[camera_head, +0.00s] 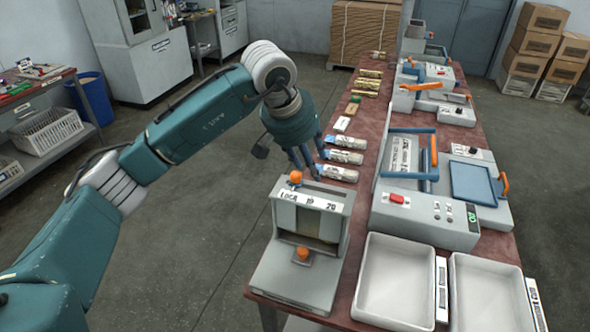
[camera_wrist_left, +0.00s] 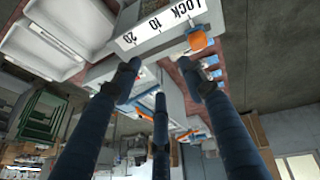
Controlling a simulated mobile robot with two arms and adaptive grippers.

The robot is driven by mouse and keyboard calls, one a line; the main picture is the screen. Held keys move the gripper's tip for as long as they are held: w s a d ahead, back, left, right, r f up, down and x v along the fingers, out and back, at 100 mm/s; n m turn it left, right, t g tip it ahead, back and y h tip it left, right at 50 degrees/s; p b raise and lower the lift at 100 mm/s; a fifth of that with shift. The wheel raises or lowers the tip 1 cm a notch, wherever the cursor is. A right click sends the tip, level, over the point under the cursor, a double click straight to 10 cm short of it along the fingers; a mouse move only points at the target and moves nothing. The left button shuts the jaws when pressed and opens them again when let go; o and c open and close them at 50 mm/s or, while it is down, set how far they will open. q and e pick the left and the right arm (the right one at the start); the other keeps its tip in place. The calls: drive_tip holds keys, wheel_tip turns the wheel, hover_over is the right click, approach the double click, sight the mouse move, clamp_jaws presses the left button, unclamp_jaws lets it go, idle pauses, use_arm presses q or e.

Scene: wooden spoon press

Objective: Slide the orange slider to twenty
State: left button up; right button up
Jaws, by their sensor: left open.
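The orange slider (camera_head: 295,178) is a small knob at the top left of a grey box-shaped device (camera_head: 284,272). It stands at the LOCK end of a white scale (camera_head: 315,201) marked LOCK, 10 and 20. The left wrist view also shows the orange slider (camera_wrist_left: 197,41) by the LOCK end of the scale, seen upside down. My left gripper (camera_head: 307,166) is open and empty, fingers pointing down, just behind and above the slider. In the wrist view its fingers (camera_wrist_left: 160,80) are spread apart from the slider. My right gripper is not in view.
Labelled cylinders (camera_head: 338,173) lie on the red table (camera_head: 356,222) just behind. A grey press machine (camera_head: 405,216) and empty white trays (camera_head: 392,285) stand to the right. Floor left of the table is open.

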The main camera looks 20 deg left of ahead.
use_arm(q)
drive_tip(key=y, duration=0.2)
approach(296, 173)
drive_tip(key=v, duration=0.2)
drive_tip(key=p+x, duration=0.4)
drive_tip(key=x, duration=0.6)
drive_tip(key=shift+w+f, duration=0.15)
drive_tip(key=shift+f, duration=0.3)
drive_tip(key=shift+c, duration=0.5)
